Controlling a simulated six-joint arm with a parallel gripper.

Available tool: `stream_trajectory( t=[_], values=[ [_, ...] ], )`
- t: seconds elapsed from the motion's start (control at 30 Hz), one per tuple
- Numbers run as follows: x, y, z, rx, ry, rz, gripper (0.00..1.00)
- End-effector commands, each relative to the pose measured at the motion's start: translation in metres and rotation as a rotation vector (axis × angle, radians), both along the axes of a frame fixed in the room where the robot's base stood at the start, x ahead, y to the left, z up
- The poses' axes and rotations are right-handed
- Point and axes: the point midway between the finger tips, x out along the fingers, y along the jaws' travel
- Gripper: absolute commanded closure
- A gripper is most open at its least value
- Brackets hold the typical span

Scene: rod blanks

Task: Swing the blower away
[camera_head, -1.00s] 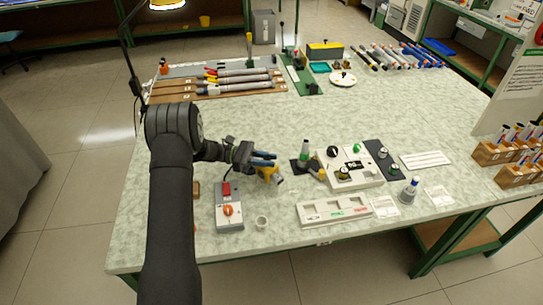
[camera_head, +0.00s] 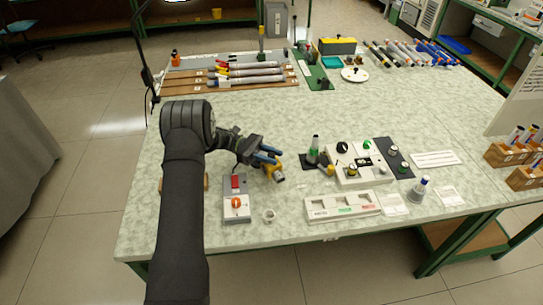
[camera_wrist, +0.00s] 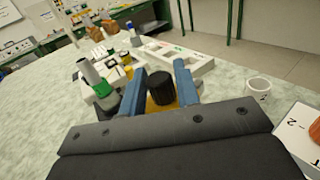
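A yellow piece with a grey-black end (camera_head: 275,171), which looks like the blower, stands over the table right of the red-switch box. In the wrist view its black cylindrical end (camera_wrist: 161,88) shows between my blue fingers, with yellow just below. My gripper (camera_head: 267,155) is at this piece; its fingers (camera_wrist: 160,85) lie close against both sides and look shut on it. The blower's lower part and mount are hidden by my gripper and fingers.
A grey box with a red switch and orange knob (camera_head: 236,203) and a small white cup (camera_head: 269,215) are in front. A green-collared grey tube (camera_head: 314,150) and a white knob panel (camera_head: 360,168) stand to the right.

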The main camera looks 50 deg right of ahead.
Motion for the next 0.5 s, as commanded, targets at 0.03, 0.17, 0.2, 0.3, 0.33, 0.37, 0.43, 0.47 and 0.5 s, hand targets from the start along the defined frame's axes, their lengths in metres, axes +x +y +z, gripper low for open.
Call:
stream_trajectory(
  t=[0.03, 0.17, 0.2, 0.3, 0.33, 0.37, 0.43, 0.47, 0.5],
  values=[
    [0.000, 0.000, 0.000, 0.000, 0.000, 0.000, 0.60],
    [0.000, 0.000, 0.000, 0.000, 0.000, 0.000, 0.57],
    [0.000, 0.000, 0.000, 0.000, 0.000, 0.000, 0.57],
    [0.000, 0.000, 0.000, 0.000, -0.001, 0.000, 0.57],
    [0.000, 0.000, 0.001, 0.000, -0.001, 0.000, 0.57],
    [0.000, 0.000, 0.002, -0.001, -0.001, 0.000, 0.57],
    [0.000, 0.000, 0.007, -0.002, -0.001, 0.000, 0.57],
    [0.000, 0.000, 0.010, -0.002, -0.002, 0.000, 0.57],
    [0.000, 0.000, 0.015, -0.003, -0.003, 0.000, 0.57]
  ],
)
